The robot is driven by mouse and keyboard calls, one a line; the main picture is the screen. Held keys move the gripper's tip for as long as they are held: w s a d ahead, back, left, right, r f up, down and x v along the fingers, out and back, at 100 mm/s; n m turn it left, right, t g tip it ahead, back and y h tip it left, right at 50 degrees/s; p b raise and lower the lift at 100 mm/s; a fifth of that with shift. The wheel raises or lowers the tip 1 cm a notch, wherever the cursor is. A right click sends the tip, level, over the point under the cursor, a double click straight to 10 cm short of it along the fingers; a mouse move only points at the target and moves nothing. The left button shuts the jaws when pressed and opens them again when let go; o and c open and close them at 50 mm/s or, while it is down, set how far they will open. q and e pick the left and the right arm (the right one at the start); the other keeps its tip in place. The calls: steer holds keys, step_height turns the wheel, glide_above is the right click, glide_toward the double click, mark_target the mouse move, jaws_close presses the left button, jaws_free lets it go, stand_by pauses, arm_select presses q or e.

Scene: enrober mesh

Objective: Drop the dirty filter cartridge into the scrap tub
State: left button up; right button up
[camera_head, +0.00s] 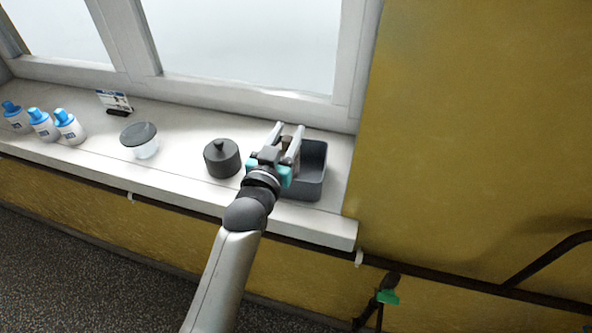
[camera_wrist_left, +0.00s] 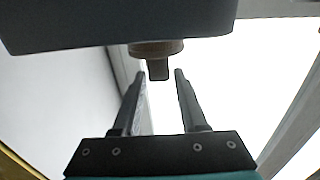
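The dirty filter cartridge (camera_wrist_left: 157,48), brown and round with a narrow tab, shows in the left wrist view just beyond my fingertips. Its tab lies between the fingers with a gap on each side. Part of the cartridge is hidden behind a dark grey wall. In the head view it is a small brown shape (camera_head: 287,142) between the fingers. The grey rectangular scrap tub (camera_head: 311,176) stands at the right end of the sill. My left gripper (camera_head: 289,129) is open over the tub. I cannot tell whether the cartridge rests on anything.
A dark grey knobbed pot (camera_head: 221,160) stands just left of the tub. The window (camera_head: 250,40) is behind.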

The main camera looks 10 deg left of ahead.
arm_select(q)
steer(key=shift+o, duration=1.3)
steer(key=s+p, duration=0.1)
steer(key=s, duration=1.4)
steer(key=shift+a+p, duration=0.3)
steer(key=shift+a, duration=0.05)
steer(key=shift+s, duration=0.1)
